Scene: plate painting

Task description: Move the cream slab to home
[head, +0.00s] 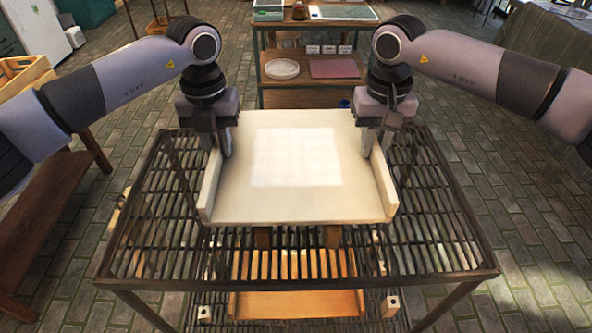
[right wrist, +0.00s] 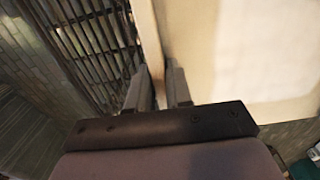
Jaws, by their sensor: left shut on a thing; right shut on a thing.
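The cream slab (head: 290,205) is a wide tray-like board with raised left and right walls and a paler square in its middle. It lies over the slatted dark metal rack (head: 440,240); I cannot tell whether it touches the slats. My left gripper (head: 222,150) is shut on the slab's left wall. My right gripper (head: 376,148) is shut on its right wall. In the right wrist view the fingers (right wrist: 160,90) straddle the wall, with the slab's surface (right wrist: 220,50) to the right. No marked home spot can be made out.
Behind the rack stands a shelf unit (head: 308,95) with a white plate (head: 282,69) and a pink board (head: 335,67). A wooden bench (head: 50,205) is at the left. Below the slats is a lower level with a wooden slatted piece (head: 296,265). Brick floor (head: 540,200) is open at right.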

